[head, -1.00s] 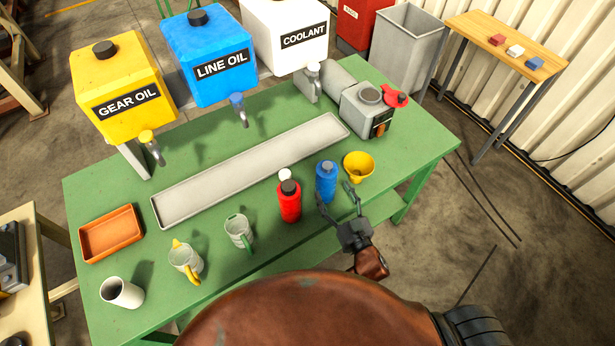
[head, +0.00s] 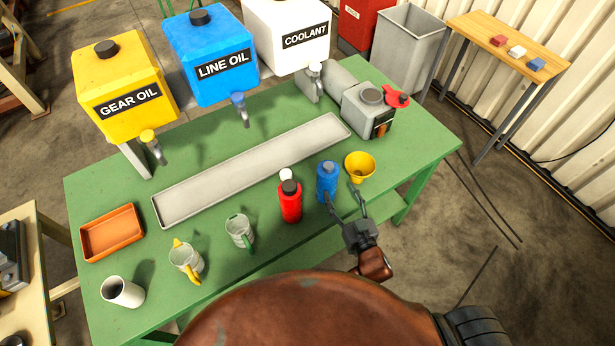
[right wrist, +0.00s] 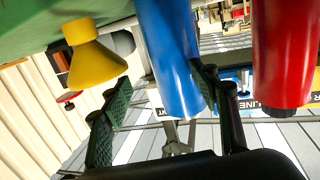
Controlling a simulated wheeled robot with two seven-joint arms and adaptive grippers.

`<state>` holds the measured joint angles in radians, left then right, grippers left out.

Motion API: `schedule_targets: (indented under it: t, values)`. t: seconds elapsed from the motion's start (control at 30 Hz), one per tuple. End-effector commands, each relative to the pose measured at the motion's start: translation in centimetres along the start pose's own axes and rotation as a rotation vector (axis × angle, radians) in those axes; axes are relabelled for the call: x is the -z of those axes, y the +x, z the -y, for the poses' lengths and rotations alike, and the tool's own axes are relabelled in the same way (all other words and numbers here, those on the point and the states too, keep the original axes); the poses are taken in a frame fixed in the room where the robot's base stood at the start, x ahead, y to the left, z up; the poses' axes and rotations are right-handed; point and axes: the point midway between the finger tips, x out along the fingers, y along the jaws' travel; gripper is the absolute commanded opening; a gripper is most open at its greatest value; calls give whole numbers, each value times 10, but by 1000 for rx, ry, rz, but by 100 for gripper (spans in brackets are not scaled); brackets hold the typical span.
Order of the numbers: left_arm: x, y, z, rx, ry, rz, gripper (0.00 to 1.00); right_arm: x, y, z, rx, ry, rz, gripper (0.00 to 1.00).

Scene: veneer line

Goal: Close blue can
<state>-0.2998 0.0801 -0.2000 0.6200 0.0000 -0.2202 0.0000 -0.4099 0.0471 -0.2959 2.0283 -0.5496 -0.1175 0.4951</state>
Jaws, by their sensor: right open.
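The blue can (head: 327,184) stands upright near the front right edge of the green table, with a dark grey top. It also shows in the right wrist view (right wrist: 172,55), upside down, where its top end is not clear. My right gripper (head: 343,194) is open and empty, just in front and to the right of the blue can. In the right wrist view the gripper (right wrist: 158,105) has its fingers spread, with the can in the gap between them in the picture, nearer the right-hand finger. I cannot tell whether that finger touches it. My left gripper is out of view.
A red can (head: 290,202) stands close left of the blue can, with a white-topped item (head: 286,176) behind it. A yellow funnel (head: 360,167) stands close right. A long grey tray (head: 250,168) lies behind.

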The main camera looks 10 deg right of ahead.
Motion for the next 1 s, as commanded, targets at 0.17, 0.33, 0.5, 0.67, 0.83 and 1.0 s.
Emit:
schedule_targets:
  t: [0.17,0.33,0.5,0.67,0.83,1.0]
  values:
    - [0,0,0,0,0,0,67,-38,-27,-59,-147,-2,223,55]
    - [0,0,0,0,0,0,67,-89,-86,-104,-246,5,540,55]
    - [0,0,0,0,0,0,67,-119,-141,-116,-253,9,785,55]
    - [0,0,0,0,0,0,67,-134,-182,-116,-231,11,943,55]
    - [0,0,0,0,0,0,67,-142,-220,-111,-193,8,1079,55]
    - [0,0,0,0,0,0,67,-146,-255,-105,-145,4,1201,55]
